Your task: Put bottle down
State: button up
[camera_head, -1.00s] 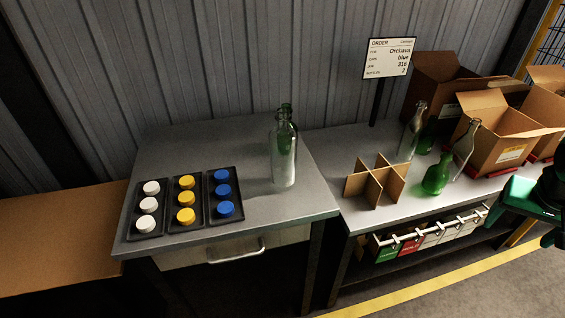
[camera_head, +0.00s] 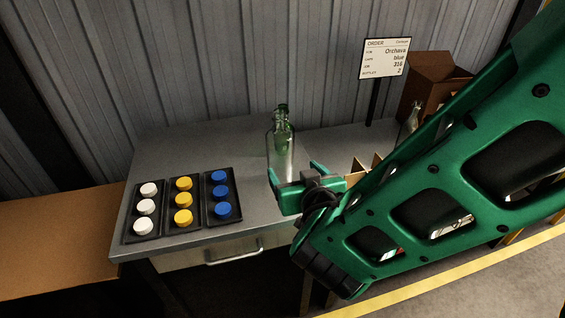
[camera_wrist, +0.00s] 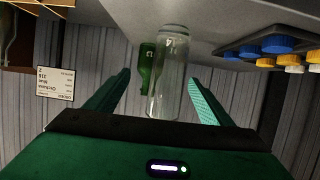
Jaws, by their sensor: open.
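A clear glass bottle (camera_head: 281,152) stands upright at the right part of the grey table. A green bottle (camera_head: 282,112) stands close behind it, partly hidden. My gripper (camera_head: 293,178) is at the clear bottle, its jaws open. In the wrist view the clear bottle (camera_wrist: 170,75) lies between my two spread fingers (camera_wrist: 160,95), with visible room on both sides. The green bottle (camera_wrist: 147,68) shows beside and behind it there.
Black trays of white (camera_head: 146,207), yellow (camera_head: 183,200) and blue caps (camera_head: 221,193) sit on the table's left. An order sign (camera_head: 384,58) and cardboard box (camera_head: 432,80) stand at the right. My arm hides much of the right table and the cardboard divider (camera_head: 362,168).

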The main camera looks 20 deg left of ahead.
aim_at(285, 165)
jog(key=shift+s+a, duration=0.25)
jog(key=shift+a, duration=0.35)
jog(key=shift+w+a+t+y, duration=0.2)
jog(key=shift+w+t+y, duration=0.05)
jog(key=shift+t+y, duration=0.05)
jog(key=x, duration=0.4)
jog(key=shift+w+a, duration=0.1)
jog(key=shift+w, duration=0.1)
jog(key=shift+a+x, duration=0.2)
jog(key=shift+x, duration=2.75)
jog(key=shift+s+r, duration=0.1)
jog(key=shift+r, duration=0.1)
jog(key=c, duration=1.7)
